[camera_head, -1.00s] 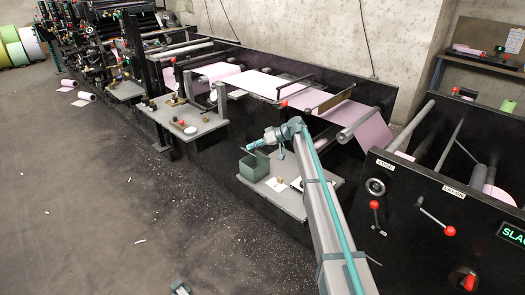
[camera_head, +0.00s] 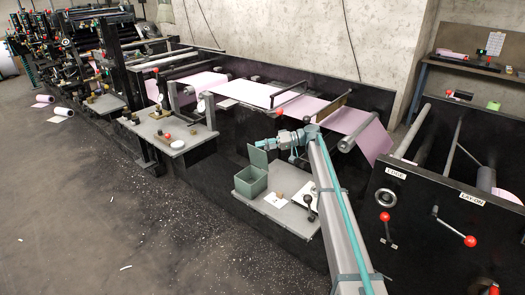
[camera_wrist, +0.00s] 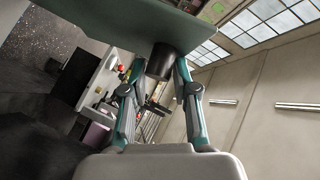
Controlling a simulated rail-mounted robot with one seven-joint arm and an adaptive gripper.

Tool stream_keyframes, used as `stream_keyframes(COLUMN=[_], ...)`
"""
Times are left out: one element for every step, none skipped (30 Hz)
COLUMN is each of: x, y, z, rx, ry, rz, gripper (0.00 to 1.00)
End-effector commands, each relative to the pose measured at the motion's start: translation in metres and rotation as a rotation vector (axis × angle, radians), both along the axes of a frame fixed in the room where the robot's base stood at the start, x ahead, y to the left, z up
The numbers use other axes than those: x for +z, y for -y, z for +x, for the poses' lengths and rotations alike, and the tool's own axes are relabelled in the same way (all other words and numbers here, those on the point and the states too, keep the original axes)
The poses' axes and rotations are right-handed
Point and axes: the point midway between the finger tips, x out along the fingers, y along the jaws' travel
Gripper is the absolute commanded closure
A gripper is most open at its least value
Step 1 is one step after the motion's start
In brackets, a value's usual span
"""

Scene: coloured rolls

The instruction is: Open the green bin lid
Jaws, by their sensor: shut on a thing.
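The green bin (camera_head: 250,182) stands on a grey side table beside the machine. Its lid (camera_head: 258,158) is raised at the bin's back edge, roughly upright, and the bin's top is open. My gripper (camera_head: 268,144) is at the upper part of the lid. In the wrist view, the lid's green underside or face (camera_wrist: 115,20) fills the top. My gripper's fingers (camera_wrist: 160,68) are closed around a dark round knob (camera_wrist: 160,60) on the lid. The bin's inside is too small to make out.
On the grey table (camera_head: 290,218) are a small brown block (camera_head: 280,195), a white paper (camera_head: 274,200) and a dark tool (camera_head: 309,203). The printing machine rises behind. A second shelf (camera_head: 170,133) holds small items. The floor at left is mostly clear.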

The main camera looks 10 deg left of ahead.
Motion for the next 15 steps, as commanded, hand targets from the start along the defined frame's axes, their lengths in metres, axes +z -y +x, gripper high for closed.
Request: stream_keyframes(x=[-0.0089, -0.0095, -0.0103, -0.0108, -0.0114, -0.0118, -0.0123, -0.0127, -0.0131, -0.0134, -0.0138, -0.0141, -0.0144, -0.0146, -0.0148], y=[0.0039, 0.0047, 0.0058, 0.0065, 0.0071, 0.0079, 0.0085, 0.0089, 0.0095, 0.0098, 0.0102, 0.0105, 0.0108, 0.0110, 0.0111], z=[0.0059, 0.0069, 0.0080, 0.0088, 0.0094, 0.0102, 0.0107, 0.0111, 0.0116, 0.0118, 0.0120, 0.0120, 0.0121, 0.0120, 0.0120], rx=[-0.006, -0.005, -0.005, -0.005, -0.005, -0.005, -0.005, -0.004, -0.004, -0.003, -0.003, -0.003, -0.003, -0.003, -0.003], ry=[0.004, 0.004, 0.004, 0.004, 0.004, 0.004, 0.004, 0.004, 0.004, 0.003, 0.002, 0.002, 0.002, 0.002, 0.002], rz=[-0.011, -0.012, -0.012, -0.013, -0.013, -0.013, -0.013, -0.014, -0.014, -0.013, -0.013, -0.014, -0.014, -0.014, -0.014], gripper=[1.00, 1.00, 1.00, 1.00, 1.00, 1.00, 1.00, 1.00, 1.00, 1.00, 1.00, 1.00, 1.00, 1.00, 1.00])
